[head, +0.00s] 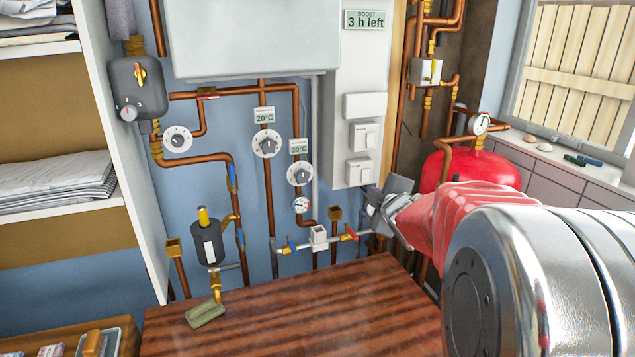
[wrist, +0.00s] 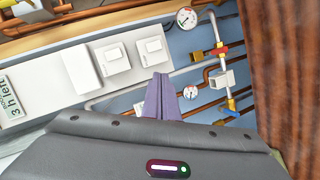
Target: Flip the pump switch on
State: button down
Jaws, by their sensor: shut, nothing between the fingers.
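Two white rocker switches sit on the grey-white control panel (head: 343,100): an upper switch (head: 364,137) and a lower switch (head: 359,171). Their small labels are too small to read, so I cannot tell which is the pump switch or how its rocker stands. In the wrist view the upper switch (wrist: 113,58) and the lower switch (wrist: 152,51) lie side by side. My gripper (wrist: 163,78) is shut and empty, its purple fingers pointing at the panel edge by the lower switch. I cannot tell whether they touch. In the head view my gripper (head: 373,203) is below and right of the lower switch.
A display (head: 367,19) reads "BOOST 3 h left". Copper pipes with dials and valves (head: 319,236) run left of and below the panel. A red tank (head: 470,169) stands right, behind my arm. A wooden top (head: 280,310) lies below, with a green object (head: 205,314) on it.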

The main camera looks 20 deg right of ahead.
aim_at(367, 181)
jog(key=w+d+f+n+t+y, duration=0.3)
jog(key=d+f+n, duration=0.3)
jog(key=d+n, duration=0.1)
jog(key=shift+d+y, duration=0.3)
jog(key=shift+d, duration=0.6)
jog(key=shift+r, duration=0.1)
jog(key=w, duration=0.4)
jog(key=w+f, duration=0.1)
jog(key=w, duration=0.9)
jog(key=shift+d+f, duration=0.4)
jog(key=shift+s, duration=0.1)
jog(key=shift+d, duration=0.1)
